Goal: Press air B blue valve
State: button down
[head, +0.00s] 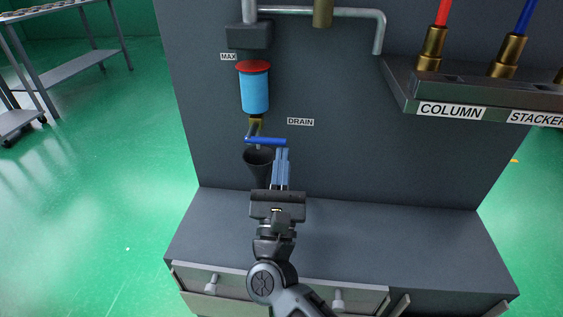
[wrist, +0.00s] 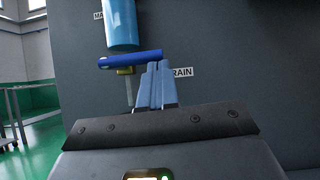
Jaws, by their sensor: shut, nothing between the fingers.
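A blue lever handle (head: 265,141) lies crosswise on a small brass valve below the blue cylinder, next to a DRAIN label (head: 300,122). The handle also shows in the wrist view (wrist: 130,59), over a brass fitting (wrist: 126,71). My gripper (head: 282,152) is shut and empty, with its blue fingers pointing up at the panel. Its tips (wrist: 158,66) are at the right end of the handle, just below it. I cannot tell whether they touch it. No label reading "air B" is legible.
A light-blue cylinder (head: 255,92) with a red top hangs above the valve, and a dark funnel (head: 258,160) stands below it. A rack (head: 480,98) labelled COLUMN and STACKER, with red and blue hoses, juts out at right. The cabinet ledge (head: 400,235) is clear at right.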

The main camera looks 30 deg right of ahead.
jog(key=shift+d+r+n+y, duration=0.1)
jog(key=shift+r+n+y, duration=0.2)
jog(key=shift+n, duration=0.3)
notch_tip(320, 180, up, 8)
jog(key=w+a+n+g+y+p, duration=0.1)
jog(key=n+y+p, duration=1.1)
jog(key=n+p, duration=0.7)
jog(key=shift+a+n, duration=0.35)
jog(key=shift+n, duration=0.25)
jog(key=shift+w+a+r+p, duration=0.3)
jog(key=shift+r+p, duration=0.05)
jog(key=shift+p, duration=0.6)
jog(key=shift+w+a+r+p, duration=0.2)
jog(key=shift+a+p, duration=0.05)
jog(key=shift+p, duration=0.35)
jog(key=shift+w+a, duration=0.1)
jog(key=shift+a, duration=0.15)
